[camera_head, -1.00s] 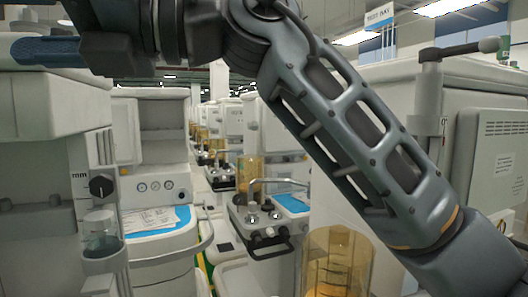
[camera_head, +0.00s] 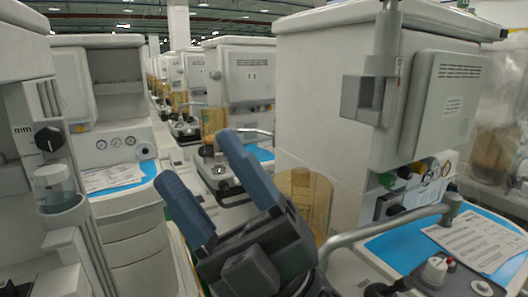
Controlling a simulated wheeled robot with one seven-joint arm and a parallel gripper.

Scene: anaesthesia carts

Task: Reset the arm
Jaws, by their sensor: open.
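My gripper (camera_head: 211,184) shows in the lower middle of the head view. Its two blue fingers point up and to the left, spread apart with nothing between them. The dark gripper body sits below the fingers, at the bottom of the picture. Most of my arm is out of view. The gripper appears in front of the row of carts; I cannot tell its exact distance from them.
A large anaesthesia cart (camera_head: 330,75) with a blue worktop and a metal arm stands at right. Another cart (camera_head: 25,90) stands close at left. An amber canister (camera_head: 304,190) is behind the gripper. More carts line the narrow aisle behind.

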